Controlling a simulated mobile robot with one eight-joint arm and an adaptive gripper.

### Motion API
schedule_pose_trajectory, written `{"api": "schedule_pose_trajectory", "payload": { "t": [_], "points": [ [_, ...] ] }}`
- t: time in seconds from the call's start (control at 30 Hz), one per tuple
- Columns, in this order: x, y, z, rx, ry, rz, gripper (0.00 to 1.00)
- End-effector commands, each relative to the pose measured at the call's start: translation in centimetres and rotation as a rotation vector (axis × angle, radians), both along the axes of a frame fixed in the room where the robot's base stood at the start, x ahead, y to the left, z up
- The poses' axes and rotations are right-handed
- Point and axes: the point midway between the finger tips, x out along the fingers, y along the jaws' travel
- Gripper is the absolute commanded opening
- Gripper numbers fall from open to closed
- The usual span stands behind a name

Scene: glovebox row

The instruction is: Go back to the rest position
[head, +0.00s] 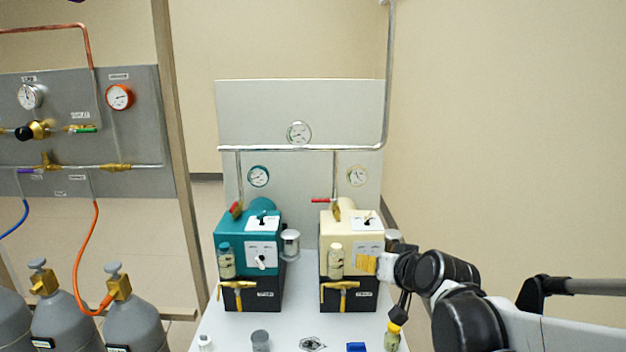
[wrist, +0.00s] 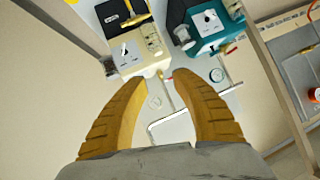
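My gripper (head: 366,264) is in front of the upper right of the cream unit (head: 343,222) in the head view, reaching in from the right. In the wrist view, its two ribbed yellow fingers (wrist: 162,77) stand apart with nothing between them. The cream unit (wrist: 145,64) shows beyond the fingertips there, with the teal unit (wrist: 208,35) to its right. The fingers hide part of the cream unit's front in the head view. I cannot tell whether they touch it.
A teal unit (head: 246,230) stands left of the cream one on a white table (head: 225,335). Gas cylinders (head: 137,325) and a gauge panel (head: 125,135) are at left.

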Motion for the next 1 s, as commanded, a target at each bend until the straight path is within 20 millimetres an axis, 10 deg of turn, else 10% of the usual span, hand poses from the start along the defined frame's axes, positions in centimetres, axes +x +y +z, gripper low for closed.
{"api": "schedule_pose_trajectory", "payload": {
  "t": [0.3, 0.5, 1.0],
  "points": [
    [-17.0, -2.7, -2.2, -0.169, 0.257, -0.013, 0.33],
    [-23.9, -4.7, -4.6, -0.244, 0.365, -0.048, 0.33],
    [-25.9, -5.5, -5.4, -0.267, 0.398, -0.062, 0.33]
  ]
}}
